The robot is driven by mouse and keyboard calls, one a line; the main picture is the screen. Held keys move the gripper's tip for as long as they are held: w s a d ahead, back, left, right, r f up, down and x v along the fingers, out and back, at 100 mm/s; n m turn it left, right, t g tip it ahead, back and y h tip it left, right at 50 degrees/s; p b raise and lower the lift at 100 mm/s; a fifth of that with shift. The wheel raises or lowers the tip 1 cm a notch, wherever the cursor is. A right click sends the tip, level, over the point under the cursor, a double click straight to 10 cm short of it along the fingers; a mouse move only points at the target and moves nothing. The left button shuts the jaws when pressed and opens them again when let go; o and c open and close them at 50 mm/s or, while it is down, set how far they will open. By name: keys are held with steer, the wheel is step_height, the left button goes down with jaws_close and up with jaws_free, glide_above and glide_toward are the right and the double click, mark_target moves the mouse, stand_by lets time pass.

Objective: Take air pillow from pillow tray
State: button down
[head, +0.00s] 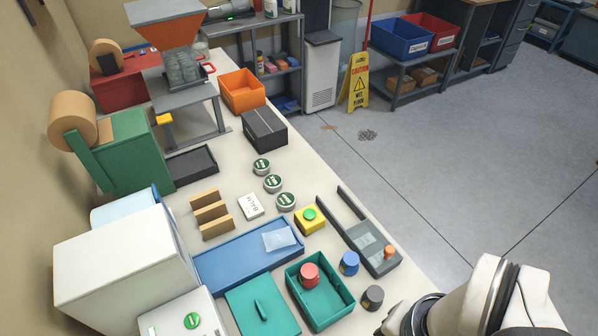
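The air pillow (279,239) is a pale, translucent packet. It lies in the right end of the blue pillow tray (225,266), on the table in front of the white machine. My arm shows at the bottom right, to the right of the table edge and well apart from the tray. My gripper is out of the picture, so whether it is open or shut does not show.
A teal bin (345,303) holding a red-topped item stands just right of the tray, beside a teal lid (262,306). A yellow box with a green button (310,219), a white card (250,206) and tan dividers (211,214) stand behind. The white machine (125,262) flanks the tray's left.

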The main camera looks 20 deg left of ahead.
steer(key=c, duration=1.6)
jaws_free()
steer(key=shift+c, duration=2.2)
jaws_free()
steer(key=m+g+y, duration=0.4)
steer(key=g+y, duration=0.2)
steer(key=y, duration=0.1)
glide_above(291, 232)
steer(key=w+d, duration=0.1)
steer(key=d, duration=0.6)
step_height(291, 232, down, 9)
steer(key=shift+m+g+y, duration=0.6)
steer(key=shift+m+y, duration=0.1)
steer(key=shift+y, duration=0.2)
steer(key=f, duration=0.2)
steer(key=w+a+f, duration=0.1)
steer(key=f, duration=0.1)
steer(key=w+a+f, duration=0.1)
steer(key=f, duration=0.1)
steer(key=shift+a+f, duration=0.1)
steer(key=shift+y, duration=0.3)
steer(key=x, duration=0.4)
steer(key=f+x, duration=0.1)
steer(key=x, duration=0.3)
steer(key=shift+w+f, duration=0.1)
